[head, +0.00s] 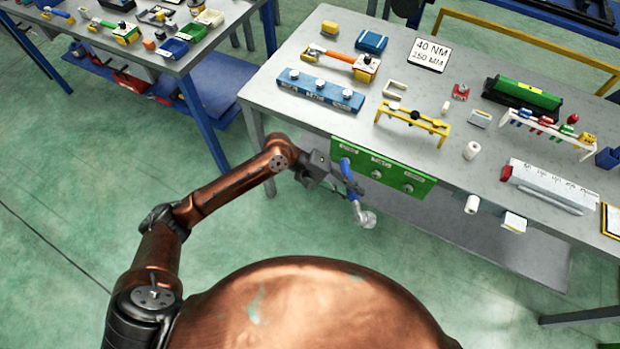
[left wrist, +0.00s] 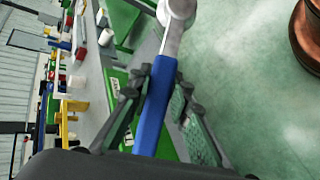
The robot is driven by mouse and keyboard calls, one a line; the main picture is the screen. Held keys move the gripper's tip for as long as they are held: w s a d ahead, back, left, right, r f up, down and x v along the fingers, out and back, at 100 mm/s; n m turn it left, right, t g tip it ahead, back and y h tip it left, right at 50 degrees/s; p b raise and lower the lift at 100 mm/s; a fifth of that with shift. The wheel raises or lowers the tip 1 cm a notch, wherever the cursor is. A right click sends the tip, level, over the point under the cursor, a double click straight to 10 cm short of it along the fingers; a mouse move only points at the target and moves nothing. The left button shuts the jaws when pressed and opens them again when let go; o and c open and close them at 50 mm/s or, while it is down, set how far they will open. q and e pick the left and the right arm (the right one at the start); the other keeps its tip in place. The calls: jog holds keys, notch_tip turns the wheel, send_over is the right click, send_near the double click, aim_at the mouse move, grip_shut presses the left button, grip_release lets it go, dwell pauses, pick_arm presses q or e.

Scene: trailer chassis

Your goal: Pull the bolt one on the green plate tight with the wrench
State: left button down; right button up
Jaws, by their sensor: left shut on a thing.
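The green plate (head: 396,182) is fixed along the front edge of the table, with labels above a row of round bolts. The middle bolt (head: 377,174) and the right bolt (head: 408,188) show; the left end of the row is covered by the wrench and gripper. My left gripper (head: 343,185) is in front of the plate's left part. It is shut on the blue handle of the wrench (left wrist: 154,110). The wrench's round silver head (head: 367,219) points down toward me, apart from the plate; it also shows at the top in the left wrist view. My right gripper is out of view.
The table holds a blue block (head: 320,90), an orange-handled tool (head: 335,57), a yellow stand (head: 412,122), a sign reading 40 NM, 150 MM (head: 430,54) and a white ruled box (head: 552,187). Open floor lies before the table. A second table (head: 180,62) stands left.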

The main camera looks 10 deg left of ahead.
pick_arm(q)
jog(key=w+a+f+n+t+b, duration=0.5)
jog(key=w+a+f+n+t, duration=0.3)
jog(key=w+a+f+t, duration=0.2)
jog(key=a+f+t, duration=0.2)
jog(key=a+t, duration=0.2)
jog(key=t, duration=0.1)
jog(key=shift+a+f, duration=0.25)
jog(key=shift+a, duration=0.1)
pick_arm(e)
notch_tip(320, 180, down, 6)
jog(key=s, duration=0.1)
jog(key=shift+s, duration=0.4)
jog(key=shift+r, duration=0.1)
pick_arm(q)
jog(key=w+d+b, duration=0.1)
jog(key=w+d, duration=0.1)
jog(key=w, duration=0.4)
jog(key=shift+w, duration=0.15)
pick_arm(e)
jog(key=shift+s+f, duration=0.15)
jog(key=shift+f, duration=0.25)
pick_arm(q)
jog(key=shift+w+d, duration=0.2)
jog(key=shift+w, duration=0.5)
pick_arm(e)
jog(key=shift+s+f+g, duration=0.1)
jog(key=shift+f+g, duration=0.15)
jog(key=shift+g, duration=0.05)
